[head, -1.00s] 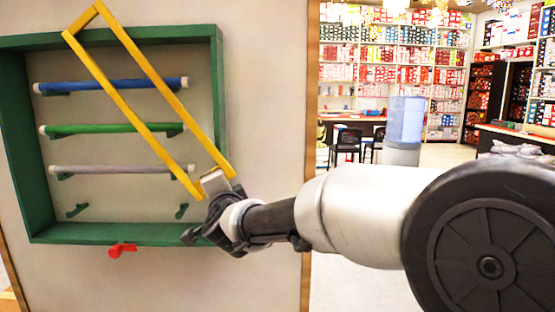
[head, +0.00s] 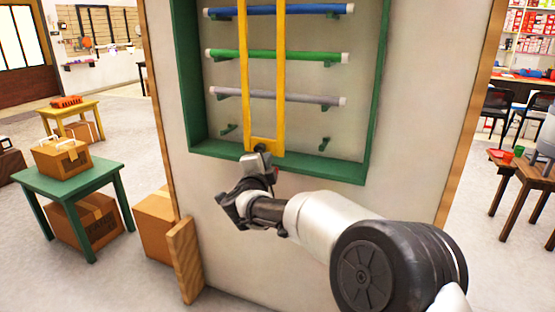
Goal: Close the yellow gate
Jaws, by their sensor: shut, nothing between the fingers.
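The yellow gate (head: 280,85) is a narrow frame of two long bars joined by a short bottom piece. It hangs upright across the middle of the green rack frame (head: 186,90), in front of the rods. Its top is out of view. My gripper (head: 258,158) is at the gate's bottom end, in front of the rack's lower edge. It is shut with nothing held. It seems to touch or nearly touch the bottom piece. A small red part (head: 275,171) shows just behind my gripper, mostly hidden.
Blue (head: 300,10), green (head: 300,57) and grey (head: 310,98) rods lie on pegs in the rack. The lowest peg pair is empty. A green table (head: 68,175) with boxes stands left of the panel; a brown table (head: 525,180) stands right.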

